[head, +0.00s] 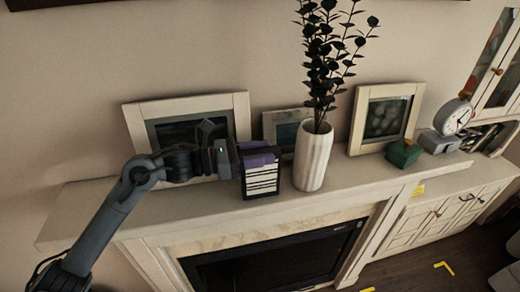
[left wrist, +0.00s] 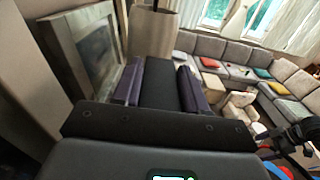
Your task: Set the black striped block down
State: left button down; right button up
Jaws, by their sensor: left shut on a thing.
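The black striped block (head: 262,183), dark with white stripes on its front, is upright at the mantel shelf (head: 345,178), just left of the white vase. I cannot tell whether its bottom touches the shelf. My left gripper (head: 258,160) comes in from the left and is shut on the block's upper part, its purple fingers on either side. In the left wrist view the block's dark top (left wrist: 160,85) shows between the two purple fingers. The stripes are hidden there.
The white ribbed vase (head: 313,157) with dark leafy stems stands close on the right. Picture frames (head: 240,112) lean behind. A green box (head: 403,154) and a clock (head: 457,118) are farther right. The shelf front left of the block is clear.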

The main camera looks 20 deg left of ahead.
pick_arm(q)
jog(key=shift+f, duration=0.1)
jog(key=shift+f, duration=0.1)
jog(key=c, duration=1.1)
grip_release()
jog(key=shift+f+b, duration=0.1)
jog(key=shift+b, duration=0.25)
jog(key=o, duration=0.5)
